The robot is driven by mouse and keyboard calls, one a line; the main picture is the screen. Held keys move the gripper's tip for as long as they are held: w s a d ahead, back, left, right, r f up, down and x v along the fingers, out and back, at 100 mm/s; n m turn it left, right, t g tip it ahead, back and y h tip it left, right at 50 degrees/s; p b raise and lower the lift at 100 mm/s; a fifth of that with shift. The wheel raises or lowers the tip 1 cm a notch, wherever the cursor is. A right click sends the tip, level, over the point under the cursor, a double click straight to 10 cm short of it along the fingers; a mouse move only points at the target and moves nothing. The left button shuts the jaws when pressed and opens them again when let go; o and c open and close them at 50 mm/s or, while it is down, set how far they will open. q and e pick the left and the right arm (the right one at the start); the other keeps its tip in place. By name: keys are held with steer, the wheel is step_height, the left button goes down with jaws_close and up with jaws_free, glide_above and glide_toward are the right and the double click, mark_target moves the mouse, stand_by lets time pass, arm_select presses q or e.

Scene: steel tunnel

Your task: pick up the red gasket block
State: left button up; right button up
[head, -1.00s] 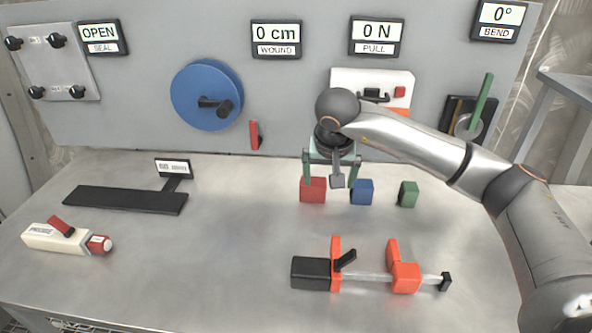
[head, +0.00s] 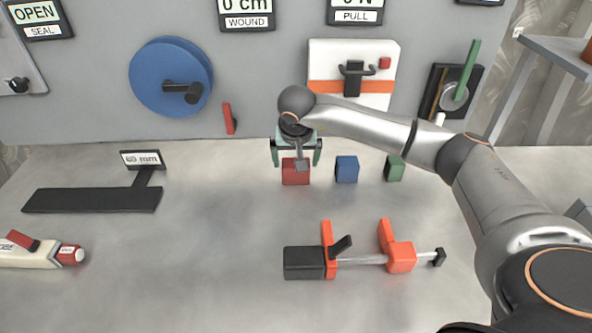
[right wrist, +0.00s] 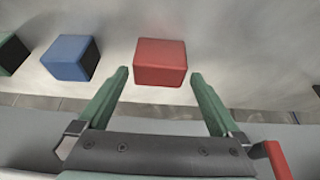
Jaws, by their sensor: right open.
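The red gasket block (head: 296,174) sits on the steel table, left of a blue block and a green block. My right gripper (head: 297,162) is above and around it in the head view, fingers pointing down and apart. In the right wrist view the red block (right wrist: 160,62) lies ahead of the gap between the green fingertips (right wrist: 160,76), roughly centred. Neither fingertip visibly touches it, and the gripper is empty. Part of the block's top is hidden by the gripper in the head view. My left gripper is not in view.
The blue block (head: 347,169) stands close to the right of the red one, with the green block (head: 394,168) beyond. An orange and black clamp (head: 325,262) lies in front. A black flat stand (head: 92,200) lies left. The table between is clear.

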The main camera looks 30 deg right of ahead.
steer(key=x, duration=0.4)
steer(key=shift+w+d+f, duration=0.1)
steer(key=shift+d+f, duration=0.05)
steer(key=shift+f, duration=0.1)
steer(key=shift+c, duration=0.2)
steer(key=shift+r, duration=0.1)
steer(key=c, duration=1.1)
steer(key=shift+c, duration=0.2)
